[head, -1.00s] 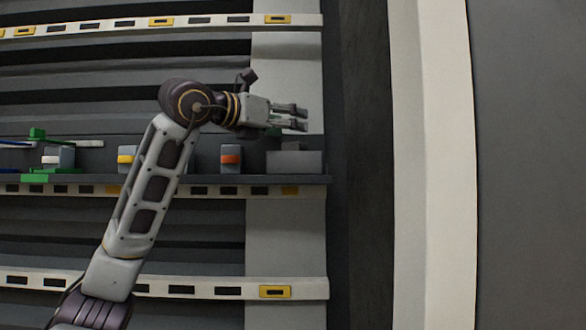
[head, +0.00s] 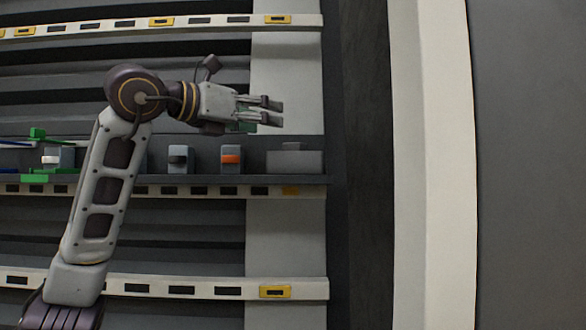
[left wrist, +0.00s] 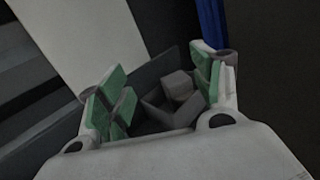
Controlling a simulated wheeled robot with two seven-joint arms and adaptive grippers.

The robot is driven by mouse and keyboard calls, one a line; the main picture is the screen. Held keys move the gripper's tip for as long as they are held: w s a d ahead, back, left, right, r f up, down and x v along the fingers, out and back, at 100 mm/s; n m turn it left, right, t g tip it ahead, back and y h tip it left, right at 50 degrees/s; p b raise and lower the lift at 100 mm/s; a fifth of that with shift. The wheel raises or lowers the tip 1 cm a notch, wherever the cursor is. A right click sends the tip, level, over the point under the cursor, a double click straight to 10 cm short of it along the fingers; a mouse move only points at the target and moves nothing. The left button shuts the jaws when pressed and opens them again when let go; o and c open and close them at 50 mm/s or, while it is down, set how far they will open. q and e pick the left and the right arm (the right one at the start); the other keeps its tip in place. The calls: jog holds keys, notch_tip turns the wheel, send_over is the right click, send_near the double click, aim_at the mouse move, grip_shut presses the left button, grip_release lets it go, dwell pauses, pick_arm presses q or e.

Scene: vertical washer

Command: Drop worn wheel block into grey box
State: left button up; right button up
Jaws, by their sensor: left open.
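The grey box (head: 296,162) stands at the right end of the shelf. In the left wrist view the grey box (left wrist: 153,104) shows between my fingers, with a plain grey block (left wrist: 178,84) in it, seemingly tilted. I take this to be the worn wheel block, but its wheel cannot be made out. In the head view only a small bit shows at the box's rim. My left gripper (head: 270,110) is open and empty, above the box and slightly left of it. Its green finger pads (left wrist: 160,85) are apart. My right gripper is not in view.
Grey blocks with an orange band (head: 231,159) and a black band (head: 179,158) stand on the shelf left of the box. A white-banded block (head: 58,157) sits by a green fixture (head: 36,178) farther left. A dark post (head: 365,160) rises to the right.

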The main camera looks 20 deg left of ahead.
pick_arm(q)
jog(key=v, duration=0.4)
jog(key=shift+s+a, duration=0.1)
jog(key=shift+s, duration=0.2)
dwell(0.8)
